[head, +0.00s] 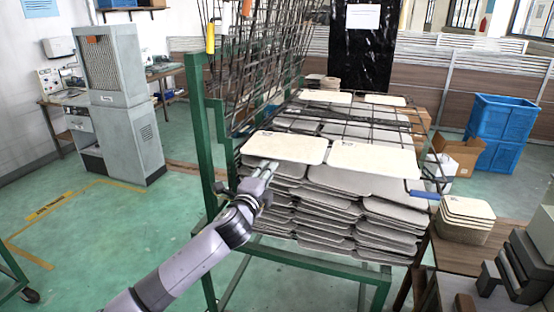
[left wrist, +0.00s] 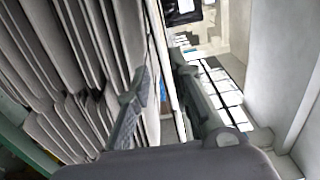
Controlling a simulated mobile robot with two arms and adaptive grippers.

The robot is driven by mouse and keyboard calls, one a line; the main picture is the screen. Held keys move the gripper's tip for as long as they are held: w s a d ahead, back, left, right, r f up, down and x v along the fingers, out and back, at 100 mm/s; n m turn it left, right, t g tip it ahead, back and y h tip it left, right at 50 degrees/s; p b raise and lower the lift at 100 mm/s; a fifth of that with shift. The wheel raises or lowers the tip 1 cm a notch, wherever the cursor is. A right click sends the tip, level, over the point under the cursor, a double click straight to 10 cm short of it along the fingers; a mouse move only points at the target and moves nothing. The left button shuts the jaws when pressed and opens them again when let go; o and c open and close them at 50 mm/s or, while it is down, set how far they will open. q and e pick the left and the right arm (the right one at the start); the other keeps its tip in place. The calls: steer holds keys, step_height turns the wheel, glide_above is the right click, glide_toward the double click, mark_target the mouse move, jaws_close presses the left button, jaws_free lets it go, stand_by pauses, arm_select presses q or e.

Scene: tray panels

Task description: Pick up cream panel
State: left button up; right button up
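Two cream panels lie side by side on the front of the rack: a left one (head: 285,147) and a right one (head: 373,160). My left gripper (head: 268,165) is at the front edge of the left cream panel, its fingers apart. In the left wrist view the two fingers (left wrist: 160,82) stand on either side of a thin pale panel edge (left wrist: 164,60). Whether either finger touches it I cannot tell. My right gripper is not in view.
Stacks of grey panels (head: 325,205) lie below the cream ones in the green-framed rack (head: 197,130). Dark wire grids rise behind. Blue crates (head: 500,118) and a stack of small cream trays (head: 466,210) stand to the right. Green floor is clear at left.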

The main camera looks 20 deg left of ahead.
mark_target(278, 158)
arm_select(q)
steer(key=w+b, duration=0.2)
steer(key=w, duration=0.5)
steer(key=shift+w+d, duration=0.1)
steer(key=shift+d, duration=0.05)
steer(key=shift+w, duration=0.6)
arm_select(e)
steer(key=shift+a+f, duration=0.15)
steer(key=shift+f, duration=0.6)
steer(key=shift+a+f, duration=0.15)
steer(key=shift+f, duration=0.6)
arm_select(q)
jaws_close()
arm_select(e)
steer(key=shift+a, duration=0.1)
